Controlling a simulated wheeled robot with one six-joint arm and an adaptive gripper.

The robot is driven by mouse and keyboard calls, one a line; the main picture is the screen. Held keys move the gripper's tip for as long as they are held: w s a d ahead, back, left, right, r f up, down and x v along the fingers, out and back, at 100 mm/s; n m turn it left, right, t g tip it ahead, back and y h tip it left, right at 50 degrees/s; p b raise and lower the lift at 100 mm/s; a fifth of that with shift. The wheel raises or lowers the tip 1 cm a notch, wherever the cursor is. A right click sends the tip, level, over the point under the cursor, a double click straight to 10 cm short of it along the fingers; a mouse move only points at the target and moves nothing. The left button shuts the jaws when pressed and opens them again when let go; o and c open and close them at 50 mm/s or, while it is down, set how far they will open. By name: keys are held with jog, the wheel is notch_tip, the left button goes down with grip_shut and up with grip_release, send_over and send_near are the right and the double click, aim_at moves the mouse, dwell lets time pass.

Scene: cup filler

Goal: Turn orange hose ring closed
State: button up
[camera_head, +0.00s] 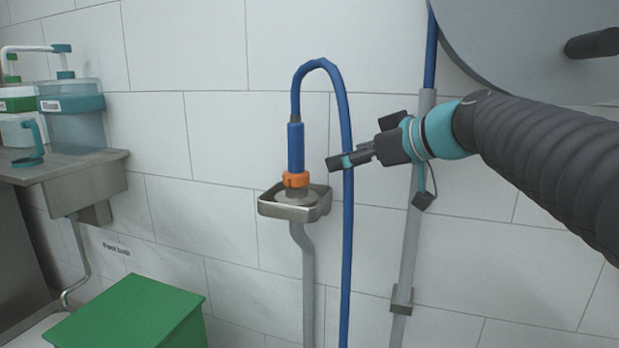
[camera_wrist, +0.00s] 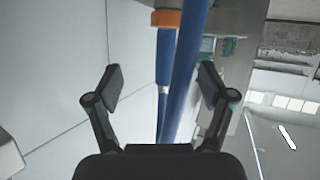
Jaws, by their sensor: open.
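The orange hose ring (camera_head: 296,180) sits around the lower end of the upright blue hose connector (camera_head: 296,147), just above a grey metal fitting in a small wall bracket (camera_head: 321,206). The ring also shows at the top of the wrist view (camera_wrist: 166,19). My gripper (camera_head: 333,163) is open, to the right of the connector and slightly above the ring's height, apart from it. In the wrist view the blue hose (camera_wrist: 186,70) runs between the open fingers. Nothing is seen gripped. Whether the ring is turned open or closed cannot be told.
The blue hose (camera_head: 347,230) loops over and hangs down close to my gripper. A grey vertical pipe (camera_head: 410,240) runs down the tiled wall at right. A green box (camera_head: 130,315) stands at lower left. A steel sink shelf (camera_head: 95,165) with dispensers is at left.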

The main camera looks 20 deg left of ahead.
aim_at(302, 172)
jog(key=shift+m+g, duration=0.3)
jog(key=shift+m, duration=0.1)
jog(key=x, duration=1.4)
jog(key=shift+s+a+f, duration=0.1)
jog(key=shift+s+f, duration=0.05)
jog(key=shift+s, duration=0.15)
